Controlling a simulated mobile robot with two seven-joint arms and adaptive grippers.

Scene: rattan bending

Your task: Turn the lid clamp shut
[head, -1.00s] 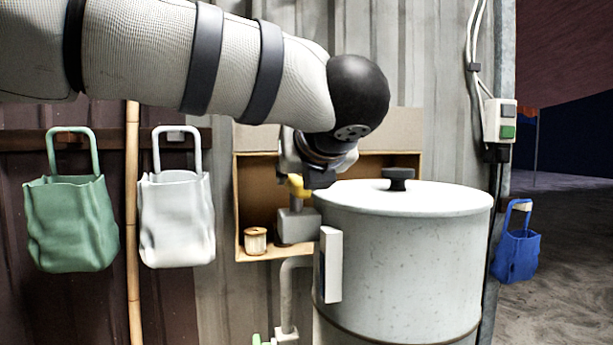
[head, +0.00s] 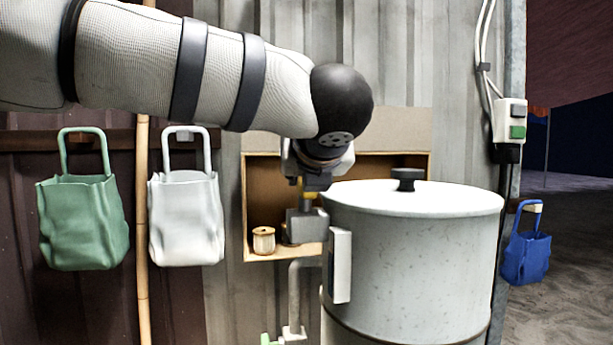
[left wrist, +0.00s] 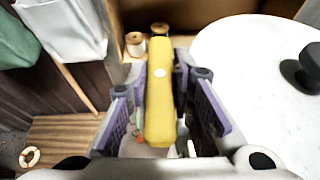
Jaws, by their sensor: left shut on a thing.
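The clamp's yellow handle (left wrist: 159,105) lies between the two purple-padded fingers of my left gripper (left wrist: 160,118), which is shut on it. In the head view the gripper (head: 310,184) hangs above the grey clamp body (head: 306,226), at the left edge of the drum (head: 420,265). Only a little of the handle (head: 308,195) shows there, under the fingers. The white round lid (head: 450,197) lies flat on the drum, with a dark knob (head: 405,178) on top. My right gripper is in neither view.
A wooden wall box (head: 250,200) with a thread spool (head: 263,240) is behind the clamp. Green (head: 84,225) and white (head: 186,222) bags hang at left by a bamboo pole (head: 143,240). A grey pipe (head: 294,295) runs below the clamp. A switch box (head: 510,121) is at right.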

